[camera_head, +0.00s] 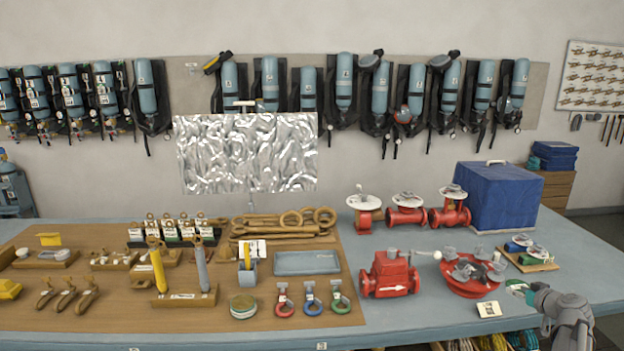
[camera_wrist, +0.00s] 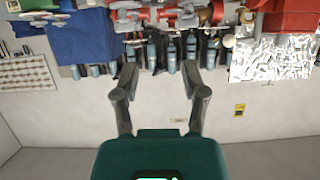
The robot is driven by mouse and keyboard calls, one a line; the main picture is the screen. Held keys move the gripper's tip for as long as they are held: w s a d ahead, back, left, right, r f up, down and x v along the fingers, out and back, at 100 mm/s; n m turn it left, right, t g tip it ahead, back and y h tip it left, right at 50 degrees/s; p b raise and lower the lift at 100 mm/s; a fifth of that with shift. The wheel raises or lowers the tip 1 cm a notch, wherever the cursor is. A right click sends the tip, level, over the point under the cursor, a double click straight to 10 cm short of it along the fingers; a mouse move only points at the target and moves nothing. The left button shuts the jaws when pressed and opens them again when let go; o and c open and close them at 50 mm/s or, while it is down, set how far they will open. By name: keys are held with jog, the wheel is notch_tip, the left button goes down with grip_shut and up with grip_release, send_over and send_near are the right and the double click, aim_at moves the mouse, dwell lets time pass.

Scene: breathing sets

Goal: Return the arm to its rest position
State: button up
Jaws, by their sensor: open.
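My gripper (camera_wrist: 160,80) is open in the wrist view, with its two dark fingers spread wide and nothing between them. The wrist view is upside down and shows the wall and the bench beyond the fingers. In the head view, my gripper (camera_head: 518,288) shows small and partly hidden at the lower right, over the bench's right part. My grey arm (camera_head: 566,314) comes in from the lower right corner behind it. Whether it touches anything is too small to tell.
The bench (camera_head: 420,325) holds red valves (camera_head: 390,274), a red flange (camera_head: 470,275), a wooden board with small parts (camera_head: 530,262) and a blue covered box (camera_head: 498,197). A brown tool mat (camera_head: 110,312) covers the left. Breathing sets (camera_head: 343,85) hang on the back wall.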

jog(key=s+a+f+n+g+y, duration=0.1)
jog(key=a+f+g, duration=0.25)
jog(key=a, duration=0.95)
jog(key=s+a+f+g+y, duration=0.1)
jog(key=a+f+g+y, duration=0.2)
jog(key=a, duration=1)
jog(key=s+a+f+g+h, duration=0.2)
jog(key=s+a+g, duration=0.1)
jog(key=s+a, duration=0.4)
jog(key=s+a+f+m+g+h, duration=0.1)
jog(key=s+a+f+g+h, duration=0.1)
jog(key=s+a, duration=0.4)
jog(key=a+g+h, duration=0.1)
jog(key=a+g, duration=0.1)
jog(key=a, duration=0.3)
jog(key=shift+s+f+m, duration=0.3)
jog(key=shift+s+f, duration=0.05)
